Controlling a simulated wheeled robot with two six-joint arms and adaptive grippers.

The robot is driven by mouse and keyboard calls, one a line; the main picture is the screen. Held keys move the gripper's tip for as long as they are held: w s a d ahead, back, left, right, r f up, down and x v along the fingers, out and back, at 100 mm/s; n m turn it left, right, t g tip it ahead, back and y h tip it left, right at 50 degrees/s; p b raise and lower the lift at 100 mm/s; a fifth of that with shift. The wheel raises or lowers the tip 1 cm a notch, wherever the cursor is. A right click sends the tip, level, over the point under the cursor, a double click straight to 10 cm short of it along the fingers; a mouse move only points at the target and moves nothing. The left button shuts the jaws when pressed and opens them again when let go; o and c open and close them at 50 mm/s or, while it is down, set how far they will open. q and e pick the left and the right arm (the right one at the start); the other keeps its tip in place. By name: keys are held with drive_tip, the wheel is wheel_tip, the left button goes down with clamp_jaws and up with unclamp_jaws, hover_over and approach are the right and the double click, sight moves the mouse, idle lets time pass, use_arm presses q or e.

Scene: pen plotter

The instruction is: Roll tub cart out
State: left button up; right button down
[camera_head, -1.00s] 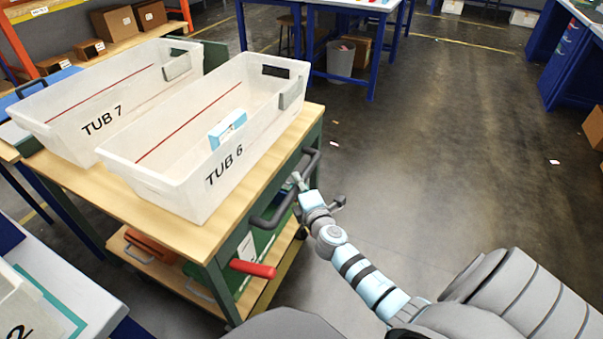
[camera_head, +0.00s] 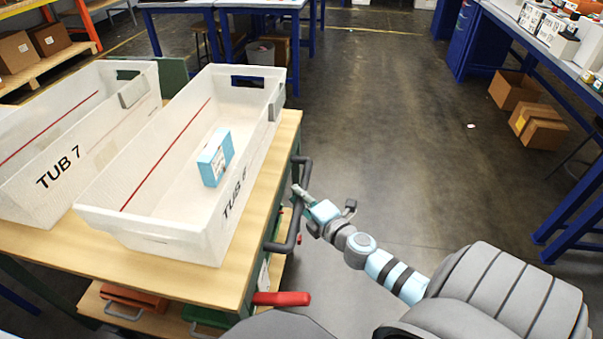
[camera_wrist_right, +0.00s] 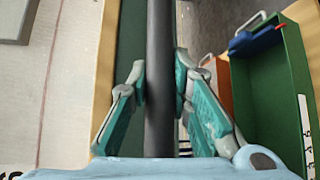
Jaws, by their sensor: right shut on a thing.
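The tub cart (camera_head: 252,262) has a wooden top and a green frame, and stands at the left in the head view. Tub 6 (camera_head: 150,219) and tub 7 (camera_head: 22,203), both whitish, stand side by side on its top. A blue-and-white box (camera_head: 216,158) is in tub 6. A dark push handle (camera_head: 285,243) runs along the cart's right side. My right gripper (camera_head: 300,193) is shut on this handle. In the right wrist view, the fingers (camera_wrist_right: 160,82) close on both sides of the dark bar (camera_wrist_right: 160,50). My left gripper is not in view.
A red lever (camera_head: 282,299) sticks out below the handle. Open floor (camera_head: 390,110) lies to the right and ahead. A blue workbench (camera_head: 480,45) and cardboard boxes (camera_head: 540,125) are at the right. Blue tables and a grey bin (camera_head: 261,53) stand ahead.

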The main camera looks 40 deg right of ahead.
idle(0.3)
drive_tip(key=c, duration=1.4)
unclamp_jaws()
drive_tip(key=shift+c, duration=0.2)
drive_tip(key=s+a+r, duration=0.1)
drive_tip(key=s, duration=1.1)
drive_tip(key=shift+r, duration=0.3)
